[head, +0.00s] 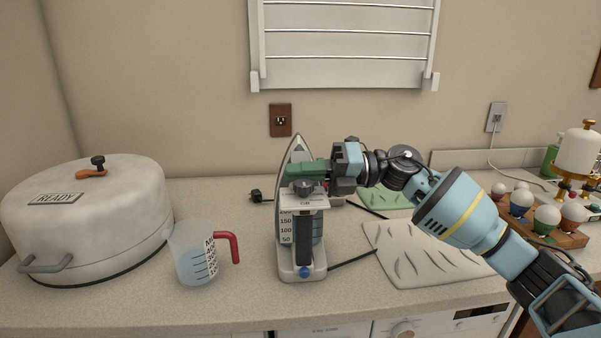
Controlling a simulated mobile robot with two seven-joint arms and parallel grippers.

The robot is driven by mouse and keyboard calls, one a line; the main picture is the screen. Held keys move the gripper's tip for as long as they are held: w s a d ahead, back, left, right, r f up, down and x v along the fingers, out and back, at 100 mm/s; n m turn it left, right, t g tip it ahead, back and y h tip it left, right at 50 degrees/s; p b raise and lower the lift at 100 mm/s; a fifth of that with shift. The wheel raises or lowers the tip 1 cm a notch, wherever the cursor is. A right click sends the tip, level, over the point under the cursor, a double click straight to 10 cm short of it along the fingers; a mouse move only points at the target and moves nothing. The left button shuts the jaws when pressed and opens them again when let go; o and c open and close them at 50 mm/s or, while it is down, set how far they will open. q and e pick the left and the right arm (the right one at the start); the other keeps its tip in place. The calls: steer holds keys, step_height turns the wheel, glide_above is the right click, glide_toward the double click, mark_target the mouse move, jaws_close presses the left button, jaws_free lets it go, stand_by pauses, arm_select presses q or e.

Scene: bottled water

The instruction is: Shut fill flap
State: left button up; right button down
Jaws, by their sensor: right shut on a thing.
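A steam iron (302,260) stands upright on its heel on the counter, left of the middle of the head view, its pointed tip up. Its clear water tank (300,230) faces me, with level marks, and a blue dial sits low on the base. My right gripper (312,178) reaches in from the right and is shut on the upper part of the iron. The gripper and a green part there cover the fill flap area, so I cannot tell how the flap stands. My left gripper is out of view.
A measuring jug (193,252) with a red handle and bluish water stands left of the iron. A large white lidded pot (95,225) is at far left. A white patterned cloth (430,255) and green cloth (385,198) lie right. A wooden rack (560,236) holds several coloured bulb-shaped items.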

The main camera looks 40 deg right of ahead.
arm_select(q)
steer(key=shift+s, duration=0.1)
arm_select(e)
steer(key=c, duration=1.6)
jaws_free()
steer(key=shift+o, duration=0.2)
steer(key=shift+d, duration=0.1)
steer(key=shift+s+d+f, duration=0.1)
steer(key=shift+s+d, duration=0.05)
steer(key=shift+d, duration=0.1)
arm_select(q)
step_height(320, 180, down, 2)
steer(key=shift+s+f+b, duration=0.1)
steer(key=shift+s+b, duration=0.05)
steer(key=shift+b, duration=1.05)
arm_select(e)
steer(key=v, duration=0.7)
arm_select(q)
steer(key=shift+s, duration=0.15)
